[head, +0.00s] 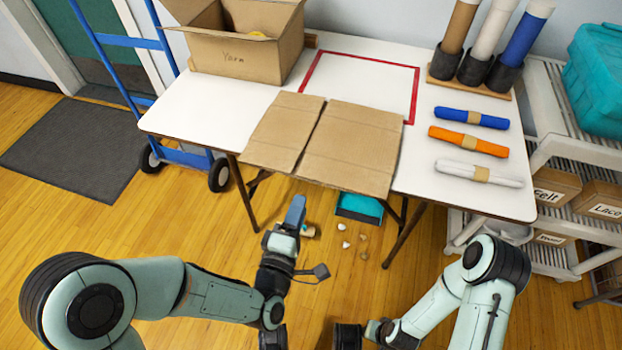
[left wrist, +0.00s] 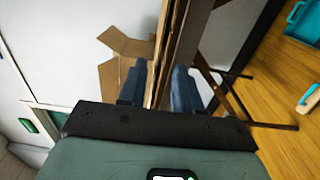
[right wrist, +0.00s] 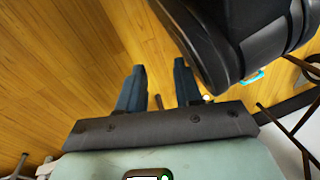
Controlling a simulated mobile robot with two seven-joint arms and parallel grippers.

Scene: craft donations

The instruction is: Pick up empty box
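A flattened cardboard box (head: 345,150) lies on the white table (head: 225,110), its near part over the front edge. My left gripper (head: 296,208) is open just in front of the flat cardboard. In the left wrist view its fingers (left wrist: 160,82) appear on either side of the cardboard's edge (left wrist: 170,45); I cannot tell whether they touch it. My right gripper (right wrist: 160,82) is open and empty, low over the floor.
A red taped rectangle (head: 362,66) marks the table's back. Blue (head: 472,117), orange (head: 468,141) and white (head: 479,173) rolls lie at the right. Upright rolls stand behind them. A dustpan (head: 360,207) and scraps are under the table. A blue hand truck (head: 135,42) stands left.

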